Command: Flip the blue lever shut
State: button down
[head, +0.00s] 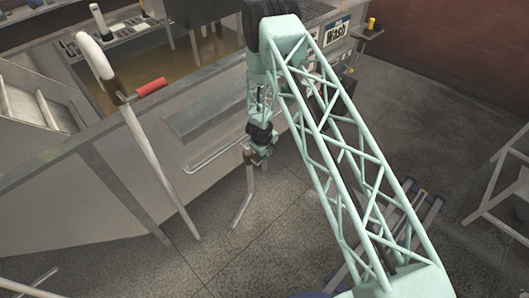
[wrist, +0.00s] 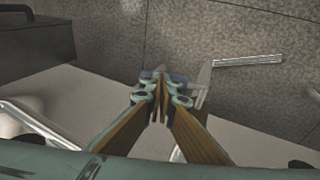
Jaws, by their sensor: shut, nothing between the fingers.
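I cannot make out a clearly blue lever in either view. My gripper (head: 258,157) hangs low beside the front of the grey machine, at the end of my pale green lattice arm. In the wrist view my gripper (wrist: 160,95) has its two brown fingers drawn together at the tips, shut and empty. A thin bent metal bar (head: 242,211) with a brownish upper part shows just below and left of my gripper. A pale bent bar (wrist: 248,60) also shows beyond the fingers in the wrist view. Whether the fingers touch anything I cannot tell.
A tall pale bent pipe (head: 145,150) rises at the left, near a red cylindrical grip (head: 151,87). The machine's grey front wall (head: 120,195) lies behind. A "Wash" sign (head: 337,31) is at the back. The grey floor (head: 440,110) at the right has open room.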

jog(key=shift+w+d+f+p, duration=0.3)
jog(key=shift+d+f+p, duration=0.05)
jog(key=shift+f+p, duration=0.2)
jog(key=shift+w+d+f+p, duration=0.3)
jog(key=shift+f+p, duration=0.25)
dwell(0.3)
notch_tip(320, 180, up, 14)
jog(key=s+d+p, duration=0.1)
jog(key=s+p, duration=0.1)
jog(key=p, duration=0.2)
jog(key=shift+d+f, duration=0.15)
jog(key=shift+d, duration=0.15)
dwell(0.4)
jog(key=shift+s, duration=0.1)
dwell(0.4)
